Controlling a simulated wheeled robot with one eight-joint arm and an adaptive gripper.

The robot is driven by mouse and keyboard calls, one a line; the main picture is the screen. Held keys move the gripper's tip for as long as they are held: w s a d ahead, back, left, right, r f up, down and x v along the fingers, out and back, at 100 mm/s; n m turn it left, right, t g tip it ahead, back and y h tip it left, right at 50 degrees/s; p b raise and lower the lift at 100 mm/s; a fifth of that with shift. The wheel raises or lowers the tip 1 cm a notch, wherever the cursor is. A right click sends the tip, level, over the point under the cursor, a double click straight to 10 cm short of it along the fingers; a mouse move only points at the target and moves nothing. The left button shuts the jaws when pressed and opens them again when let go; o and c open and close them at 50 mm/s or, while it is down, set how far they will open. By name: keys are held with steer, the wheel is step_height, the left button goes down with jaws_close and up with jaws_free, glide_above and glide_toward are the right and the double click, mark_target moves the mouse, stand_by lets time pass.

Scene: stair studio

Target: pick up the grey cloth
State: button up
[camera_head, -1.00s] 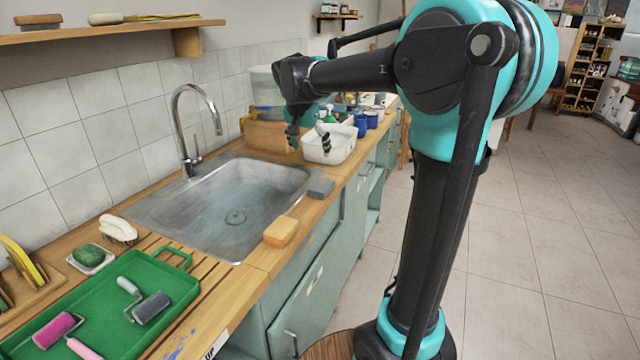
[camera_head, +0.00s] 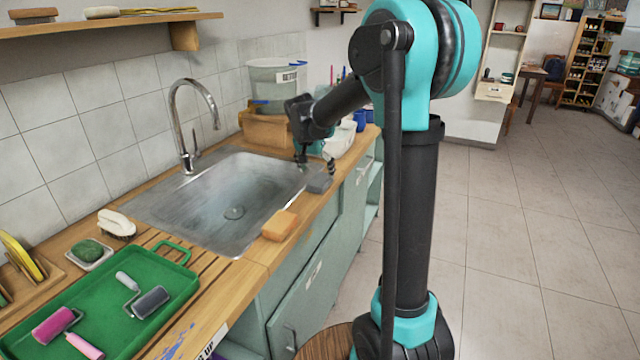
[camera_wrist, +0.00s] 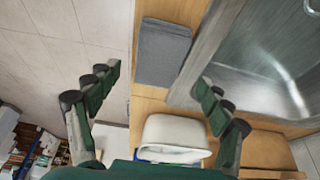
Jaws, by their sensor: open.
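The grey cloth (camera_head: 320,183) lies folded on the wooden counter, at the right edge of the sink. In the wrist view the cloth (camera_wrist: 163,53) is a flat grey rectangle near the top, between the sink and the counter's front edge. My gripper (camera_head: 316,164) is just above the cloth in the head view and hides part of its far side. In the wrist view my gripper (camera_wrist: 160,85) has its two fingers spread wide, with the cloth ahead between them. Nothing is in it, and I see no contact with the cloth.
The steel sink (camera_head: 160,205) with a curved tap (camera_head: 186,130) lies left of the cloth. An orange sponge (camera_head: 280,225) sits on the near counter edge. A white tub (camera_wrist: 175,137) stands behind the cloth. A green tray (camera_head: 165,275) holds paint rollers.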

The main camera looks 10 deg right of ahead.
mark_target(320, 180)
steer(key=x, duration=0.3)
steer(key=shift+w+d+f, duration=0.1)
steer(key=shift+d+f, duration=0.15)
steer(key=shift+f, duration=0.2)
steer(key=shift+f, duration=0.25)
steer(key=shift+c, duration=0.6)
steer(key=c, duration=1)
